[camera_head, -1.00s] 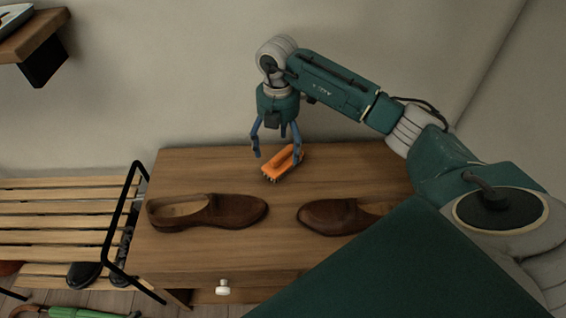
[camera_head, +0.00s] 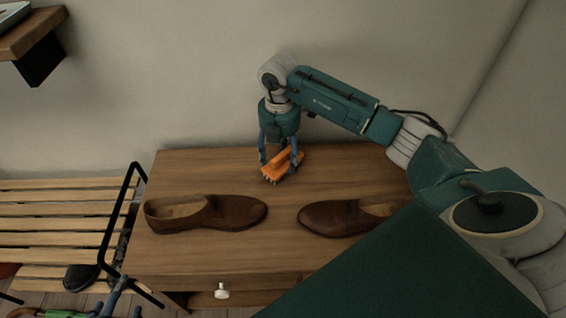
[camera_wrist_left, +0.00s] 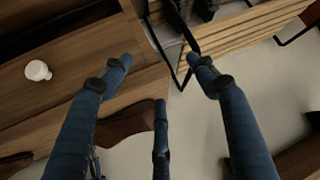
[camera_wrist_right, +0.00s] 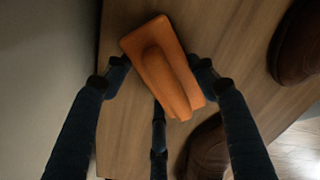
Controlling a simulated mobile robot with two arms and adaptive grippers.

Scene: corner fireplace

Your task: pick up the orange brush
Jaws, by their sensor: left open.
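The orange brush (camera_head: 281,167) lies on the wooden table near its back edge, a small block with a raised grip, bristles facing down. My right gripper (camera_head: 280,159) reaches down over it from above. In the right wrist view the brush (camera_wrist_right: 165,68) lies between the fingers of my right gripper (camera_wrist_right: 159,64), which are open, one beside each long side; whether they touch it I cannot tell. My left gripper (camera_wrist_left: 160,62) is open and empty. It shows low at the left of the head view (camera_head: 114,296), in front of the table and away from the brush.
Two brown shoes, one at left (camera_head: 208,213) and one at right (camera_head: 334,218), stand on the table (camera_head: 200,165) in front of the brush. A slatted rack (camera_head: 58,210) with a black frame stands at left. A wall shelf (camera_head: 33,37) hangs upper left.

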